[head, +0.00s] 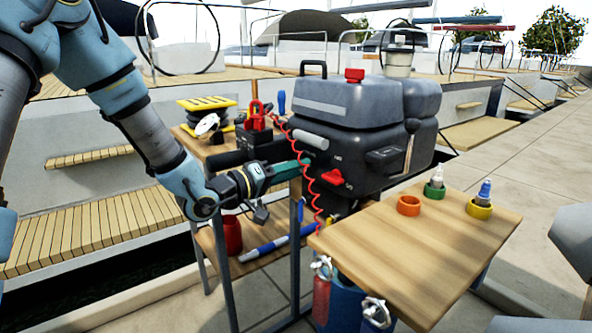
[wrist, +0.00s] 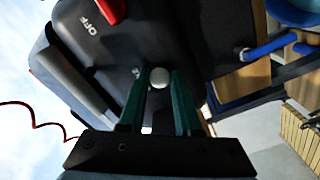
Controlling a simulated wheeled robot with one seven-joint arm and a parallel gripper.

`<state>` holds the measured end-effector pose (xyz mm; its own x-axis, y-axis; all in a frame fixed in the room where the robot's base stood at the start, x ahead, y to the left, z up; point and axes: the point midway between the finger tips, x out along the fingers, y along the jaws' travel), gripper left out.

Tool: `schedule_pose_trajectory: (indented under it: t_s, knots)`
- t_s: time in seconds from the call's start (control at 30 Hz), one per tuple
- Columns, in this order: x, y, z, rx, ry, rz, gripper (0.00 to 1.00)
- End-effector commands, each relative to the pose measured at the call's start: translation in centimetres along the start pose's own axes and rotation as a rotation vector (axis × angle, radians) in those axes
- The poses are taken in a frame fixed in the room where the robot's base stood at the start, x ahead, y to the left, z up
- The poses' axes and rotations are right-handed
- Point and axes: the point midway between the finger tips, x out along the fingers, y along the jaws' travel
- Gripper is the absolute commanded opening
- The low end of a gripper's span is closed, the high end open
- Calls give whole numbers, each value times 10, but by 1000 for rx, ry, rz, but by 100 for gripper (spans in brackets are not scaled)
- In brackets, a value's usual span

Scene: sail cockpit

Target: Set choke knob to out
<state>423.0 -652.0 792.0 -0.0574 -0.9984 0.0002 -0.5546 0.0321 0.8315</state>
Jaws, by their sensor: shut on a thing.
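The choke knob (wrist: 160,77) is a small pale grey round knob on the dark face of the outboard motor (head: 360,120). It shows in the wrist view between the two teal fingertips of my gripper (wrist: 157,86). My gripper is shut on it. In the head view my gripper (head: 304,162) reaches the motor's left face from the left, and the knob is hidden there. How far the knob stands out from the face I cannot tell.
A red switch (head: 333,177) sits on the motor close to my fingers. A red coiled cord (head: 311,190) hangs beside them. A wooden table (head: 440,245) holds an orange ring (head: 408,205) and small bottles. A blue-and-white tube (head: 275,243) lies on a lower shelf.

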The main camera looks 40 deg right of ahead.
Motion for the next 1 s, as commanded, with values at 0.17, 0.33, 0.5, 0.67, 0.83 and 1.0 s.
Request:
schedule_pose_trajectory:
  t_s: [0.17,0.33,0.5,0.67,0.83,1.0]
  knots:
    - [0,0,0,0,0,0,4]
    - [0,0,0,0,0,-1,0]
    - [0,0,0,0,0,-1,0]
    - [0,0,0,0,0,-1,0]
    - [0,0,0,0,0,-1,0]
    - [0,0,0,0,0,-1,0]
